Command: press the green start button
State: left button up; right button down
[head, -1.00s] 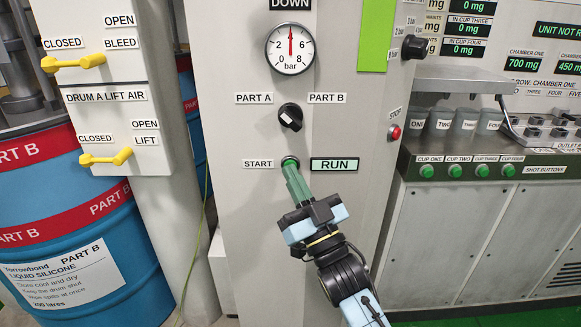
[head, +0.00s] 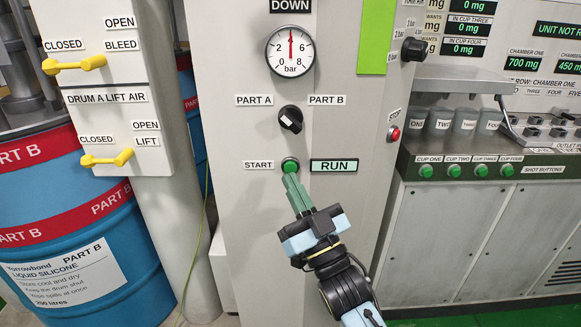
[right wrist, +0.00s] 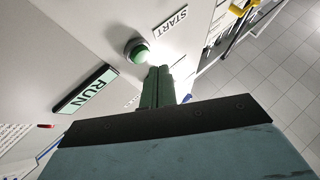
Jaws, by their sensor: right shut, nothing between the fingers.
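The green start button (head: 290,165) is on the grey cabinet front, between the START label (head: 258,165) and the lit RUN sign (head: 334,165). In the right wrist view the button (right wrist: 138,51) shows as a green dome in a pale ring. My right gripper (head: 290,180) is shut and empty, its green fingertips just below the button. In the right wrist view the fingertips (right wrist: 158,72) show a small gap from the button. My left gripper is not in view.
A black PART A/PART B knob (head: 291,119) and a pressure gauge (head: 290,50) sit above the button. A red stop button (head: 395,134) is on the cabinet's right side. Yellow valve handles (head: 106,159) are at left. A counter with several green shot buttons (head: 426,171) is at right.

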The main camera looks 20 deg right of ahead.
jog(key=s, duration=0.2)
jog(key=s+a+p, duration=0.1)
jog(key=s, duration=0.1)
jog(key=shift+s+a, duration=0.1)
jog(key=shift+s, duration=0.05)
dwell(0.6)
